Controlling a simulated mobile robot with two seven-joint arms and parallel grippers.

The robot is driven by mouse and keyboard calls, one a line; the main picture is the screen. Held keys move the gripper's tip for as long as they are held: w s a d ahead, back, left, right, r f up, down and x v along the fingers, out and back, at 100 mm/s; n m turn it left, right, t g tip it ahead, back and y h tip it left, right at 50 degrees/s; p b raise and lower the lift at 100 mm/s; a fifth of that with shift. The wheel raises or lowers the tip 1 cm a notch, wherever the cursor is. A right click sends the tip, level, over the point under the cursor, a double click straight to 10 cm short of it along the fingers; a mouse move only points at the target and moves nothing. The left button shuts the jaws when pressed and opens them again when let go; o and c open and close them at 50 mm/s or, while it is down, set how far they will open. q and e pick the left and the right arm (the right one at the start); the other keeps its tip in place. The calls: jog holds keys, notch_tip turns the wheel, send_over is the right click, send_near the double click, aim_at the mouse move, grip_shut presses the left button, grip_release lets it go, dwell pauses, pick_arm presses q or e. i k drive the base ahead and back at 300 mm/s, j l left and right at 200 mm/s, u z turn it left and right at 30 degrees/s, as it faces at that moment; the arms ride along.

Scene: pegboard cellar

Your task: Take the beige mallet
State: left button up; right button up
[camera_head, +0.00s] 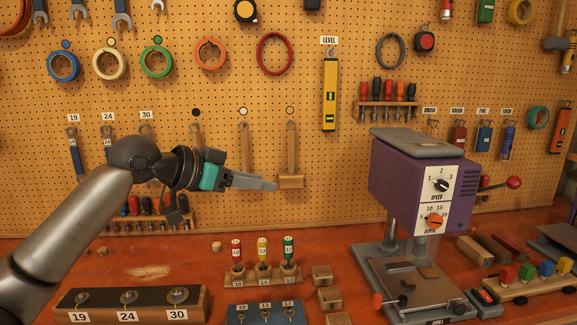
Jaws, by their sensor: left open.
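The beige mallet (290,182) hangs head down on the pegboard, below a tan ring marker, with its handle upright. My left gripper (268,186) is open, its fingers pointing right. Its tips lie just left of the mallet head in the picture; I cannot tell the gap in depth. Two more mallet handles hang to the left, under a white marker (243,111) and a black marker (196,112). My left arm and gripper hide parts of these two mallets. My right gripper is not in view.
A purple drill press (415,185) stands on the red bench to the right. A yellow level (330,95) hangs right of the mallet.

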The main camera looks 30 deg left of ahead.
aim_at(290, 179)
jog(key=i+j, duration=1.15)
jog(key=j, duration=0.05)
